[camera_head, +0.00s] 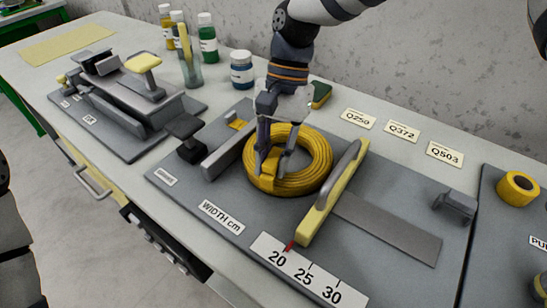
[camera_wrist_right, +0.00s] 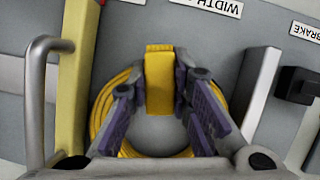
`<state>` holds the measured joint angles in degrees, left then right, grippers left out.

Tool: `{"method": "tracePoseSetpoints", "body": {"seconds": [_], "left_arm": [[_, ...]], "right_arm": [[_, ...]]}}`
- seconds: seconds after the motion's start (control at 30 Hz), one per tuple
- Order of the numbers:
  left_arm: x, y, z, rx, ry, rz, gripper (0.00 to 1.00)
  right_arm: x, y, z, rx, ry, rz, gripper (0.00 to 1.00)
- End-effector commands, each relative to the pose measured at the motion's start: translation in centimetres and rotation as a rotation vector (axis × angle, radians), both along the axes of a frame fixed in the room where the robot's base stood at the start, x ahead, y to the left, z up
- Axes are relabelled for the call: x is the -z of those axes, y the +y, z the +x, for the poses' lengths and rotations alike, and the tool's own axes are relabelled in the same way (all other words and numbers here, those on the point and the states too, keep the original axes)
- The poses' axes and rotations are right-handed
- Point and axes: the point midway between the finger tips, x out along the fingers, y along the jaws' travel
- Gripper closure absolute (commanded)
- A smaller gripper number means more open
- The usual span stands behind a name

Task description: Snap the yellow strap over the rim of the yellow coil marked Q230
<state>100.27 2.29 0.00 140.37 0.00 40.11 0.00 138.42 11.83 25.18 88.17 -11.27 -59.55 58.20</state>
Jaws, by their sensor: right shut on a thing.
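The yellow coil (camera_head: 318,160) lies flat on the grey winding plate, between a low grey block and a yellow guide bar. The yellow strap (camera_head: 267,183) sits over the coil's front-left rim and also shows in the wrist view (camera_wrist_right: 159,80). My right gripper (camera_head: 270,165) reaches down from above, its fingertips on either side of the strap. It is shut on the strap, and in the wrist view its purple-padded fingers (camera_wrist_right: 152,88) flank it. Whether the strap's far end is hooked under the rim is hidden. No Q230 mark is readable on the coil. My left gripper is not in view.
The yellow guide bar (camera_head: 326,202) with its grey handle stands close right of the coil. The grey block (camera_head: 226,155) is close left. A width scale (camera_head: 306,275) is in front. Bottles (camera_head: 241,70) and label cards (camera_head: 401,131) stand behind. A yellow tape roll (camera_head: 517,188) is far right.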

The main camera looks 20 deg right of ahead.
Motion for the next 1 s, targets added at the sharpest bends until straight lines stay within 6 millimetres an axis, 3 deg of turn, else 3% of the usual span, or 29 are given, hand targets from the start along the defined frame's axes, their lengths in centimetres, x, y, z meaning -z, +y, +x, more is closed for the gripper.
{"method": "tracePoseSetpoints", "body": {"seconds": [0.4,1.0], "left_arm": [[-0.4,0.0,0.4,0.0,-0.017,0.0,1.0],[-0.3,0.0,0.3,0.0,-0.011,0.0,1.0]], "right_arm": [[-0.6,0.0,0.0,0.001,-0.003,0.0,0.94],[0.4,0.0,0.0,0.0,0.0,0.0,0.94]]}}
